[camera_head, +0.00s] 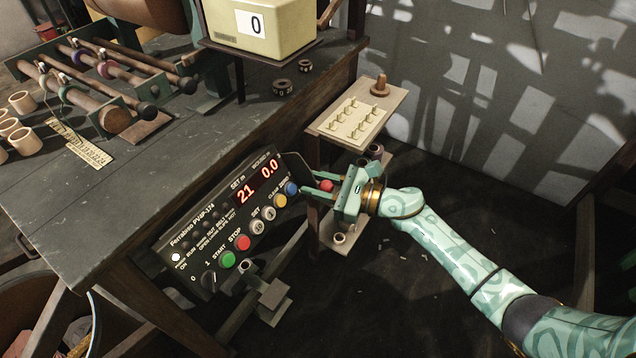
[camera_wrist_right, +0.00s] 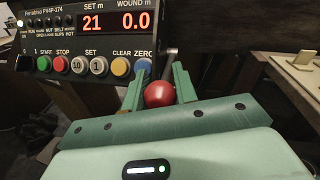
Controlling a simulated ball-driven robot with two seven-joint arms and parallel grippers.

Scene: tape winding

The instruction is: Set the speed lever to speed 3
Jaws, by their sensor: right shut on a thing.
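The speed lever's red ball knob (camera_head: 326,185) sits beside the right end of the control panel (camera_head: 215,262). My right gripper (camera_head: 316,183) is shut on this knob. In the right wrist view the red knob (camera_wrist_right: 158,94) lies between the two green fingers, with a bit of dark rod behind it. Most of the lever's rod and any speed marks are hidden. The panel display reads SET 21 and WOUND 0.0. My left gripper is not in view.
A workbench (camera_head: 150,190) with rollers fills the left side, a cream box marked 0 (camera_head: 262,28) at its back. A small side shelf with a pegged board (camera_head: 357,120) stands just beyond my right gripper. The floor at the right is mostly clear.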

